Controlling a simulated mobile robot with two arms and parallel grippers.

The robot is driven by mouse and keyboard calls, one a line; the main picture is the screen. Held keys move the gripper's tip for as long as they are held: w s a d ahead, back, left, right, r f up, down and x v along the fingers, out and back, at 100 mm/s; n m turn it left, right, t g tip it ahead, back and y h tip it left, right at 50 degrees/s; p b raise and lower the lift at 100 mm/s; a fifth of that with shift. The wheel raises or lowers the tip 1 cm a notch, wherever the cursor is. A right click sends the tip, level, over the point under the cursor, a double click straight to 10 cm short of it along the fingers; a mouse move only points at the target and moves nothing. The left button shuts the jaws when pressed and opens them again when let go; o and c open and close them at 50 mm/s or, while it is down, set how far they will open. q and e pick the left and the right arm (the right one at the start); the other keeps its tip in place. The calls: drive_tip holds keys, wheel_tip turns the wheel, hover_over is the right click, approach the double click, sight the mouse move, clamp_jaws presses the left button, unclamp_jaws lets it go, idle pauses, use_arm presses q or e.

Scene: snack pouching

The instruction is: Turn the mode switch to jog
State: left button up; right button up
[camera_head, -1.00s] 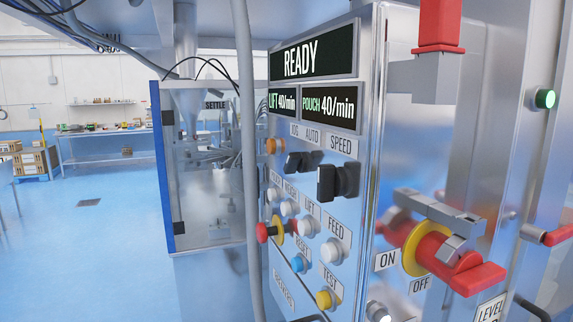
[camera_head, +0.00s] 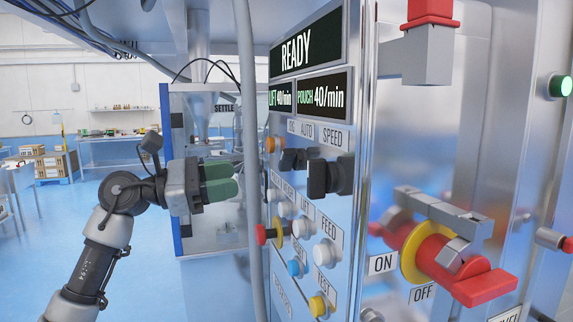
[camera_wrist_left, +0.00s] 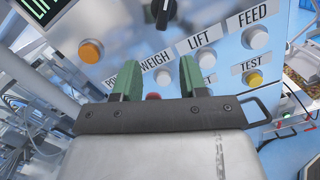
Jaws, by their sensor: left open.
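The mode switch (camera_head: 293,159) is a black knob on the metal control panel, under the "JOG" and "AUTO" labels. In the left wrist view the black knob (camera_wrist_left: 163,12) shows at the top edge, partly cut off. Its exact setting is hard to read. My left gripper (camera_head: 222,180) has green fingers and stands left of the panel, apart from the switch. In the wrist view the gripper (camera_wrist_left: 160,78) is open and empty, its fingers pointing at the panel below the knob. My right gripper is not in view.
A grey vertical pipe (camera_head: 250,110) runs between the gripper and the panel in the head view. The speed knob (camera_head: 328,177), an orange button (camera_wrist_left: 90,51), a red emergency stop (camera_head: 264,234) and several white buttons surround the switch. A red-yellow rotary handle (camera_head: 428,253) is at right.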

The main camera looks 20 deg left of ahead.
sight(281, 160)
use_arm(q)
drive_tip(key=s+r+m+y, duration=0.1)
drive_tip(key=s+r+m, duration=0.2)
drive_tip(key=r, duration=0.1)
drive_tip(key=p+x, duration=0.4)
drive_tip(key=x, duration=0.6)
drive_tip(key=shift+f, duration=0.2)
drive_tip(key=shift+w+d+f+p, duration=0.1)
drive_tip(key=shift+w+d+p, duration=0.2)
drive_tip(key=shift+p, duration=0.05)
clamp_jaws()
